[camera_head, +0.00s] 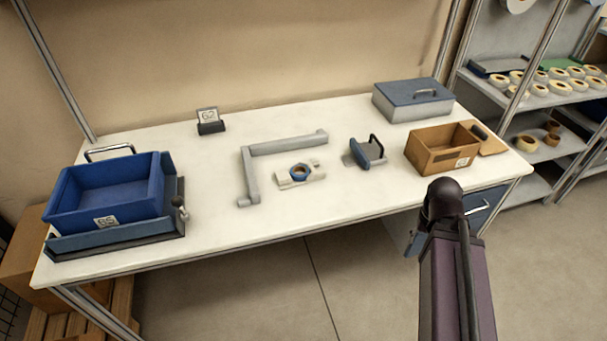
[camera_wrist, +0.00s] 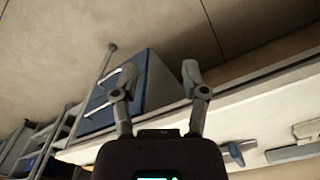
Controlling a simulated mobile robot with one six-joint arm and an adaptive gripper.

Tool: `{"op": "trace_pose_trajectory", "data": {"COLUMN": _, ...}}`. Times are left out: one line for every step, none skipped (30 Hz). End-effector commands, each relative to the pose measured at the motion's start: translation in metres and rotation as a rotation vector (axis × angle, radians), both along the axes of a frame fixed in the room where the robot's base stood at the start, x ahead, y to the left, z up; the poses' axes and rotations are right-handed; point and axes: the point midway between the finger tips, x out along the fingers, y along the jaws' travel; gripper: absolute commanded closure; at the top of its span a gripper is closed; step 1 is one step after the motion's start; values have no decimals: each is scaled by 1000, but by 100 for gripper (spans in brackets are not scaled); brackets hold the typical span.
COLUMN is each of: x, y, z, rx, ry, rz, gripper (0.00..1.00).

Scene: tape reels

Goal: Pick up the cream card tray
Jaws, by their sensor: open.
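In the head view a small cream piece (camera_head: 301,175) with a blue ring around a hole lies flat in the middle of the white table. It is the only cream thing I see on the tabletop, and I cannot tell clearly whether it is a tray. A pale piece at the right edge of the wrist view (camera_wrist: 306,130) may be the same thing. My gripper (camera_wrist: 159,80) is open and empty in the wrist view, by the table's front edge and the drawer unit, well apart from the cream piece. The head view shows my arm, but no fingers clearly.
A grey angled bar (camera_head: 252,176) lies left of the cream piece, and a grey-blue handled block (camera_head: 366,152) right of it. An open brown box (camera_head: 432,153), a lidded grey box (camera_head: 412,105) and a blue bin (camera_head: 104,197) stand farther out. The table's front middle is clear.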

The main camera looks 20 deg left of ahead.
Motion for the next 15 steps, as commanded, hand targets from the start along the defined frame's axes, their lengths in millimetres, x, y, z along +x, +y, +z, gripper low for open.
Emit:
{"op": "trace_pose_trajectory", "data": {"x": 0, "y": 0, "z": 0, "rx": 0, "ry": 0, "rz": 0, "gripper": 43}}
{"op": "trace_pose_trajectory", "data": {"x": 0, "y": 0, "z": 0, "rx": 0, "ry": 0, "rz": 0, "gripper": 43}}
{"op": "trace_pose_trajectory", "data": {"x": 0, "y": 0, "z": 0, "rx": 0, "ry": 0, "rz": 0, "gripper": 43}}
{"op": "trace_pose_trajectory", "data": {"x": 0, "y": 0, "z": 0, "rx": 0, "ry": 0, "rz": 0, "gripper": 40}}
{"op": "trace_pose_trajectory", "data": {"x": 0, "y": 0, "z": 0, "rx": 0, "ry": 0, "rz": 0, "gripper": 31}}
{"op": "trace_pose_trajectory", "data": {"x": 0, "y": 0, "z": 0, "rx": 0, "ry": 0, "rz": 2, "gripper": 19}}
{"op": "trace_pose_trajectory", "data": {"x": 1, "y": 1, "z": 0, "rx": 0, "ry": 0, "rz": 5, "gripper": 10}}
{"op": "trace_pose_trajectory", "data": {"x": 2, "y": 2, "z": 1, "rx": 0, "ry": 0, "rz": 11, "gripper": 1}}
{"op": "trace_pose_trajectory", "data": {"x": 4, "y": 3, "z": 2, "rx": 0, "ry": 0, "rz": 21, "gripper": 0}}
{"op": "trace_pose_trajectory", "data": {"x": 6, "y": 5, "z": 3, "rx": 0, "ry": 0, "rz": 32, "gripper": 0}}
{"op": "trace_pose_trajectory", "data": {"x": 8, "y": 7, "z": 4, "rx": 0, "ry": 0, "rz": 46, "gripper": 0}}
{"op": "trace_pose_trajectory", "data": {"x": 12, "y": 10, "z": 5, "rx": 0, "ry": 0, "rz": 71, "gripper": 0}}
{"op": "trace_pose_trajectory", "data": {"x": 15, "y": 15, "z": 7, "rx": 0, "ry": 0, "rz": 88, "gripper": 0}}
{"op": "trace_pose_trajectory", "data": {"x": 19, "y": 19, "z": 9, "rx": 0, "ry": 0, "rz": 113, "gripper": 0}}
{"op": "trace_pose_trajectory", "data": {"x": 26, "y": 26, "z": 11, "rx": 0, "ry": 0, "rz": 155, "gripper": 0}}
